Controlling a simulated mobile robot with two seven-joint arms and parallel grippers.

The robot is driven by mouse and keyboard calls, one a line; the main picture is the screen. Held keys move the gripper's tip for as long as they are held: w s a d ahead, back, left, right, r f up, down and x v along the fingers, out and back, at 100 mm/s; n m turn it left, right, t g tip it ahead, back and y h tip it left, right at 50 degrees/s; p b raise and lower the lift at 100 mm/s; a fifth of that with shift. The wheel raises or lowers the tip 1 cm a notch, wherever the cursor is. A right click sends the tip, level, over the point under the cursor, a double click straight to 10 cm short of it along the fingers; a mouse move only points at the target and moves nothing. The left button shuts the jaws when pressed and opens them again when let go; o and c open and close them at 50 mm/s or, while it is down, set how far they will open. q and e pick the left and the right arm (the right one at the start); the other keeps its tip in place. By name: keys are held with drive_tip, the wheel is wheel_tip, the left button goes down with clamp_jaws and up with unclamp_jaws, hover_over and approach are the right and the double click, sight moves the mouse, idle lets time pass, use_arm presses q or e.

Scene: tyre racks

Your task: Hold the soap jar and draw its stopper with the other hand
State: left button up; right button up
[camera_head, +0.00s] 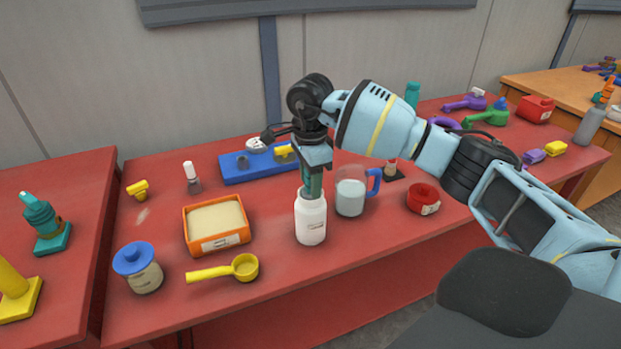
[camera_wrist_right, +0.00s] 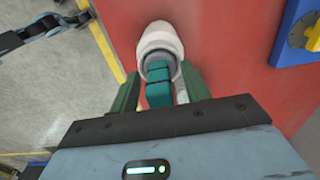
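A white jar (camera_head: 311,222) stands upright on the red table below my right gripper (camera_head: 312,188). I take it for the soap jar. In the right wrist view, the jar (camera_wrist_right: 160,38) has a grey neck and a teal stopper (camera_wrist_right: 158,86) seated in it. The right gripper's green fingers (camera_wrist_right: 157,88) are on either side of the stopper. Gaps show between fingers and stopper, so the gripper looks open. No left gripper shows in the head view. A grey and dark jointed part (camera_wrist_right: 45,30) at the wrist view's upper left may be my left arm; its fingers are unclear.
A glass mug (camera_head: 350,197) of pale liquid stands close to the jar's right. An orange tray (camera_head: 187,225) and a yellow scoop (camera_head: 243,268) lie to its left. A blue-lidded jar (camera_head: 140,274) stands farther left. A red tape-like roll (camera_head: 422,198) lies right of the mug.

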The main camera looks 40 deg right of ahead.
use_arm(q)
drive_tip(key=shift+w, duration=0.3)
use_arm(e)
drive_tip(key=shift+r, duration=0.1)
drive_tip(key=shift+r, duration=0.3)
wheel_tip(320, 180, up, 6)
drive_tip(key=shift+r, duration=0.55)
use_arm(q)
drive_tip(key=shift+s+f, duration=0.15)
drive_tip(key=shift+s, duration=0.3)
